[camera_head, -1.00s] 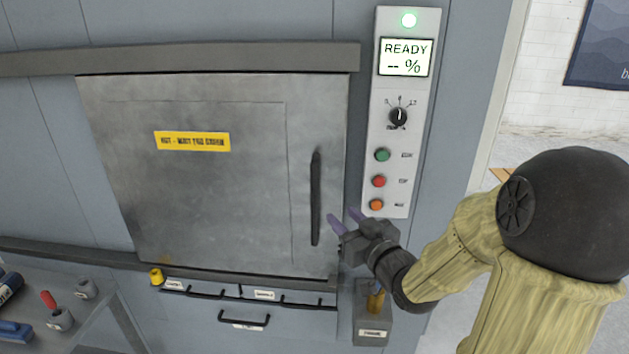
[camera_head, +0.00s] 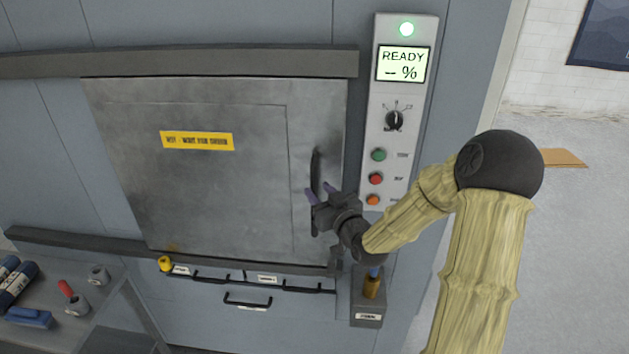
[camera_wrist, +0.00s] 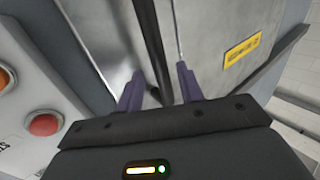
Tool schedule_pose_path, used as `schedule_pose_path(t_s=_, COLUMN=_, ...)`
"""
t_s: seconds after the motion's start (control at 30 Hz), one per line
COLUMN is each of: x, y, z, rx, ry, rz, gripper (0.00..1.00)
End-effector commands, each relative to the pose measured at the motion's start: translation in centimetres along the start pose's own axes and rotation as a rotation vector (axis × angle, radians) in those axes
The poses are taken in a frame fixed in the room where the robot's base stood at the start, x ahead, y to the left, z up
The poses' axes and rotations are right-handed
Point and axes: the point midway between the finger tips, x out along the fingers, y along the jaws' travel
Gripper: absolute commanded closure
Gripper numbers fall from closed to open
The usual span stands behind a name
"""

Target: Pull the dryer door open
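The dryer door (camera_head: 220,195) is a grey metal panel with a yellow label, and it looks shut in its frame. Its black vertical bar handle (camera_head: 316,172) is near the door's right edge. My gripper (camera_head: 319,193) is open at the lower part of the handle, with its purple fingers pointing toward the door. In the wrist view the handle (camera_wrist: 153,45) runs down between the two open fingers (camera_wrist: 160,88). I cannot tell whether either finger touches it.
A control panel (camera_head: 385,155) with a READY screen, a knob and several buttons is right of the door. Small black handles (camera_head: 248,301) are below the door. A table (camera_head: 95,305) with bottles and small items is at lower left.

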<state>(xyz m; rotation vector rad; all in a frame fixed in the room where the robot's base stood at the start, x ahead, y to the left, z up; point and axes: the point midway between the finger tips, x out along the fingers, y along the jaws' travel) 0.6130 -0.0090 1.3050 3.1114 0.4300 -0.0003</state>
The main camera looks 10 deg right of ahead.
Motion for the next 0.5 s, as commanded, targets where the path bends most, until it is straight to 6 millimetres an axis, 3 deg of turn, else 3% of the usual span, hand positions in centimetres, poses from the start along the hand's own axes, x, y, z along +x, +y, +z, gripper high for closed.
schedule_pose_path(t_s=0.2, x=2.7, y=-0.1, z=-0.2, rx=0.002, ry=0.0, rz=-0.001, gripper=0.63)
schedule_pose_path(t_s=0.5, x=3.2, y=0.0, z=0.0, rx=0.001, ry=0.0, rz=0.0, gripper=0.63)
